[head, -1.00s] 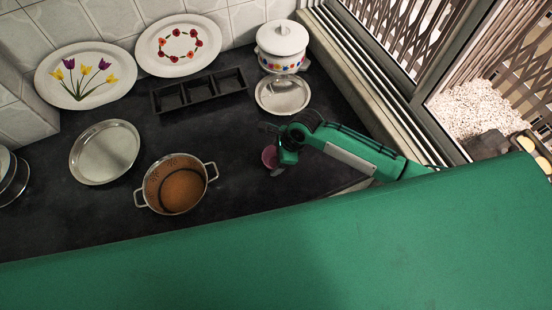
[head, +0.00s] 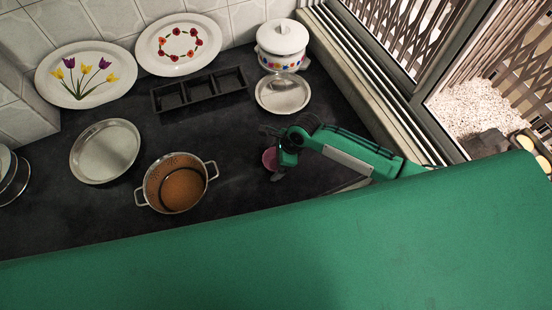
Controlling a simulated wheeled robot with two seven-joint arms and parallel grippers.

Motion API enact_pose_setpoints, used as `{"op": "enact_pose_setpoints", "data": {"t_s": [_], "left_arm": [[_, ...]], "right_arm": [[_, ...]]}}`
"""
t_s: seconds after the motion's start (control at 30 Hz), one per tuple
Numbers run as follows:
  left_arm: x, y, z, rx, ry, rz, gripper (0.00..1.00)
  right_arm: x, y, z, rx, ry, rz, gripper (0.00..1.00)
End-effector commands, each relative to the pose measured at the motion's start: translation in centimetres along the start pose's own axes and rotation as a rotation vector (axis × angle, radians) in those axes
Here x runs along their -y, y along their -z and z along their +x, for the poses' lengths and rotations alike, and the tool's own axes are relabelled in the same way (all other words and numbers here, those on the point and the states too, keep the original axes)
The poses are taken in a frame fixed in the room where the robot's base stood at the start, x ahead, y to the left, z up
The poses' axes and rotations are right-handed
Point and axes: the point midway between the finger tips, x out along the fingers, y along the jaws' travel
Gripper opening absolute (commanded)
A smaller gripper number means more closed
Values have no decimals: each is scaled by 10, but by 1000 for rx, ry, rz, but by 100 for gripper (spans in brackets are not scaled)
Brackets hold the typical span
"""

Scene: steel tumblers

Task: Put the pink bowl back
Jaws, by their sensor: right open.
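The small pink bowl (head: 269,158) stands on the dark counter, right of the colander. It is partly hidden by my right gripper (head: 272,153), which comes in from the right and is at the bowl's right side. The right gripper is open; one finger reaches past the bowl's far side and the other shows near its lower right edge. Whether a finger touches the bowl I cannot tell. My left gripper is not in view.
A colander (head: 152,192) and a round steel plate (head: 105,151) stand to the left. A black three-part tray (head: 200,88), a small steel plate (head: 283,93) and a white lidded pot (head: 283,46) are behind. Two oval platters lean on the tiled wall. The window ledge bounds the right.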

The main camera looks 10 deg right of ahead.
Motion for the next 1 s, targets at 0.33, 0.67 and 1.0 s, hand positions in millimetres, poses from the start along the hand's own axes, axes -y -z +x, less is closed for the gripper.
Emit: {"op": "enact_pose_setpoints", "data": {"t_s": [0.33,0.67,1.0], "left_arm": [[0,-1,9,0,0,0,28],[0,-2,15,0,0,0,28],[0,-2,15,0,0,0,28]], "right_arm": [[1,1,-56,2,3,-1,92],[1,0,-112,1,2,0,92],[0,0,-121,0,-1,0,92]]}}
